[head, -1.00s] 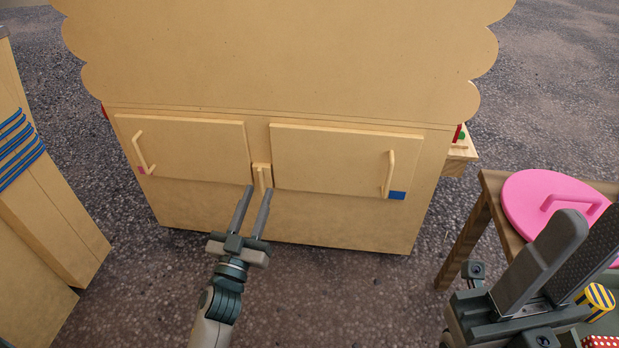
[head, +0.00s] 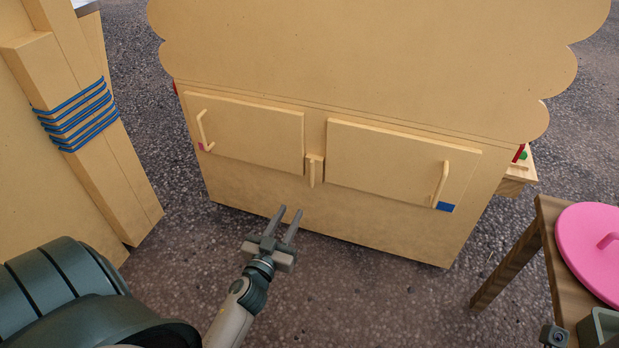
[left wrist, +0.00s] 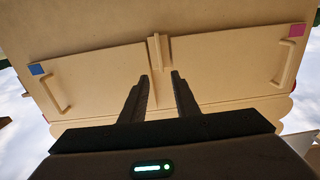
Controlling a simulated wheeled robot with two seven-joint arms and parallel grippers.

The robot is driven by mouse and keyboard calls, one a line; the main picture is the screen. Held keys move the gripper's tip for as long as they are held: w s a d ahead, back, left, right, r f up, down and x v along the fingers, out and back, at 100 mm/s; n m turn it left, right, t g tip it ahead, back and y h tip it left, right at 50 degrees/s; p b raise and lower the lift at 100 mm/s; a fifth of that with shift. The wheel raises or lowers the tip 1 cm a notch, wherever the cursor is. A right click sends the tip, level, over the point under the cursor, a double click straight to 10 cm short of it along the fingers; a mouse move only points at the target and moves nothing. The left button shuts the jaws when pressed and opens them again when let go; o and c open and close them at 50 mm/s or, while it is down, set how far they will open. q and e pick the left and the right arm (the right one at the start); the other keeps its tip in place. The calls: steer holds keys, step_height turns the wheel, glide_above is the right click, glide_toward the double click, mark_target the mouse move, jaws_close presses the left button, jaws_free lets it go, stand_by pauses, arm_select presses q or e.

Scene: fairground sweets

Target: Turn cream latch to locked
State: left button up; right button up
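The cream latch (head: 314,171) is a small bar on a block between the two cabinet doors. Its bar stands upright, lengthwise along the gap. In the left wrist view the latch (left wrist: 159,51) shows upside down, above and between my fingertips. My left gripper (head: 290,212) is open and empty, its two fingers apart. It is below and in front of the latch, not touching it. The left door (head: 250,135) and right door (head: 390,160) look closed. My right gripper's fingers are out of view.
Each door has a cream bar handle; a blue patch (head: 445,206) marks the right door, a pink one (head: 202,146) the left. A wooden table (head: 545,235) with a pink lid (head: 590,250) stands right. A panel with blue cords (head: 78,115) stands left.

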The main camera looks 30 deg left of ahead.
mark_target(311, 174)
arm_select(q)
steer(key=b+x, duration=0.2)
steer(key=x, duration=1.4)
steer(key=shift+w+r+b, duration=0.1)
steer(key=shift+w+b, duration=0.05)
steer(key=shift+b, duration=0.2)
jaws_close()
